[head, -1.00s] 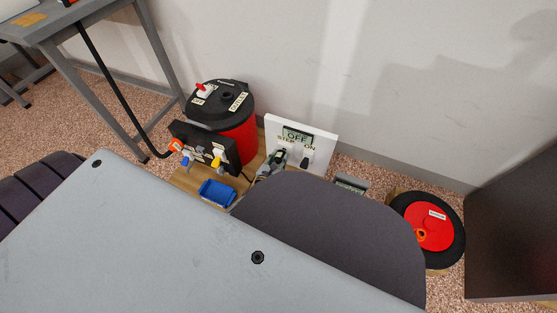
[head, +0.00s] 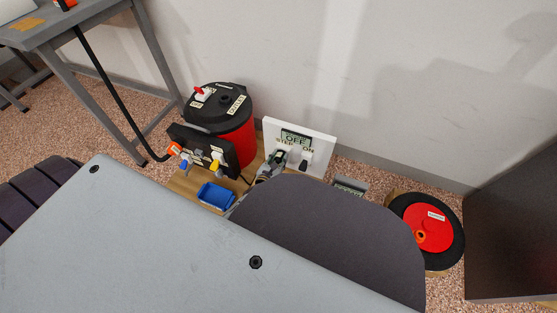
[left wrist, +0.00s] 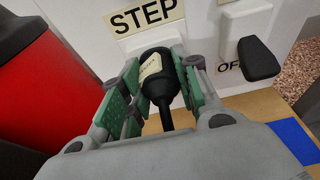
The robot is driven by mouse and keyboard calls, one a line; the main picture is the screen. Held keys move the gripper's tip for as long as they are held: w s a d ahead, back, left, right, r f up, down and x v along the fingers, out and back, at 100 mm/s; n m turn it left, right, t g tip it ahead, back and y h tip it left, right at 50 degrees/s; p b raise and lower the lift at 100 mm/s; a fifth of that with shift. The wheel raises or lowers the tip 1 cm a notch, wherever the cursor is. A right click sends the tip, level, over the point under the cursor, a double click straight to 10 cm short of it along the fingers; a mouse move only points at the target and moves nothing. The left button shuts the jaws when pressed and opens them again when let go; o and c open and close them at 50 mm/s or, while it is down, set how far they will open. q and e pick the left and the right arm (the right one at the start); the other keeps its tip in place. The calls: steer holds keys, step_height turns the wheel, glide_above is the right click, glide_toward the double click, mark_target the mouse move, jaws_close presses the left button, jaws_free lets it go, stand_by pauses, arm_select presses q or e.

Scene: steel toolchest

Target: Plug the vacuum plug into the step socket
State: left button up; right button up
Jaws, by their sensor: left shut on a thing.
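The white board (head: 322,144) stands upright on the wooden base, with a display reading OFF and the labels STEP and ON. In the left wrist view the STEP label (left wrist: 143,15) is straight ahead of my left gripper (left wrist: 158,75). My left gripper is shut on the black vacuum plug (left wrist: 160,80), which has a pale label and a cord running back toward me. The plug's front end is at the board just below the STEP label. The step socket is hidden behind the plug, so I cannot tell whether the plug is in it. My right gripper is out of view.
A black rocker lever (left wrist: 258,60) sits right of the plug. The red vacuum drum (head: 236,138) with black lid stands left of the board. A dark panel (head: 190,143) with coloured plugs and a blue tray (head: 216,195) are nearby. A red reel (head: 428,225) lies right.

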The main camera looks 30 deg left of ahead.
arm_select(q)
steer(key=shift+w, duration=0.15)
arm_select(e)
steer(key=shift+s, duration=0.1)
arm_select(q)
steer(key=o, duration=1.2)
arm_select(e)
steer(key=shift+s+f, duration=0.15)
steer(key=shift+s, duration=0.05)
arm_select(q)
steer(key=shift+s, duration=0.35)
steer(key=shift+v, duration=5.65)
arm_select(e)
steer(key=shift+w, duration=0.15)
arm_select(q)
steer(key=shift+r, duration=0.15)
steer(key=shift+d, duration=0.1)
